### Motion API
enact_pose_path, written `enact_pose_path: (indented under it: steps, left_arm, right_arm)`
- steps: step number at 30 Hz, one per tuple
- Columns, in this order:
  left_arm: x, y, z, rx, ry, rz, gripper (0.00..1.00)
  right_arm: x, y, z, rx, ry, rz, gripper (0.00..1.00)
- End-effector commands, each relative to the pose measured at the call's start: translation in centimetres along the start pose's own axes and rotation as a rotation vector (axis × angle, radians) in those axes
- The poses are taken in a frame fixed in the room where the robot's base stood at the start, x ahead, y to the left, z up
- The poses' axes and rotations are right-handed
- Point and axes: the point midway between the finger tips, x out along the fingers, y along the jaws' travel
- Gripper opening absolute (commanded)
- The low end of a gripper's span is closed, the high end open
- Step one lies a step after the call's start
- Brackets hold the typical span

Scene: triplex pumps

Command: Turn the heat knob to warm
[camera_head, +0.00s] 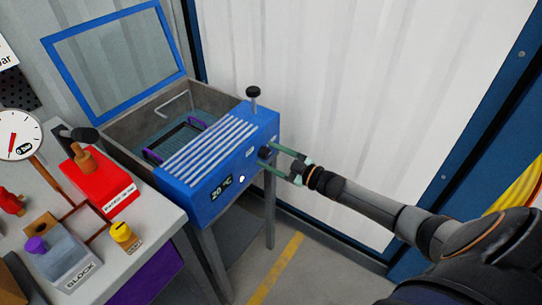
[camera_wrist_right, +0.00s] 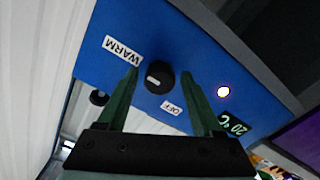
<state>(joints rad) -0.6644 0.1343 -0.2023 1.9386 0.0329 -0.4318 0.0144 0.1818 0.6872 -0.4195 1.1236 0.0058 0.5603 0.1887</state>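The heat knob (camera_wrist_right: 160,76) is a round black dial with a short white mark, on the blue front of the heated bath (camera_head: 205,195). In the wrist view a WARM label (camera_wrist_right: 122,50) is up and left of the knob and an OFF label (camera_wrist_right: 171,107) is below it. My right gripper (camera_wrist_right: 161,80) is open, with one green finger on each side of the knob and visible gaps. In the head view the right gripper (camera_head: 272,160) reaches the panel from the right and partly hides the knob. My left gripper is not in view.
The bath's display (camera_head: 221,188) reads 20 °C, and a small light (camera_head: 242,179) glows beside it. The blue-framed lid (camera_head: 115,55) stands open. A workbench (camera_head: 150,215) at left holds a red block (camera_head: 100,182) and a gauge (camera_head: 18,135). Floor at right is clear.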

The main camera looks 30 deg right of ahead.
Motion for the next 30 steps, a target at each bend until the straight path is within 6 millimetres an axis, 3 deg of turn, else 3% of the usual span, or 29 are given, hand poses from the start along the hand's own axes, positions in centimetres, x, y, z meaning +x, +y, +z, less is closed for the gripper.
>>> enact_pose_path:
  steps: [14,30]
  left_arm:
    - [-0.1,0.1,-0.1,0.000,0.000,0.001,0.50]
    - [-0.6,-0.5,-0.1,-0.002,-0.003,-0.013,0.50]
  right_arm:
    - [-0.9,0.0,0.0,-0.002,-0.001,0.000,0.76]
    - [-10.1,0.0,0.0,-0.001,-0.003,-0.002,0.76]
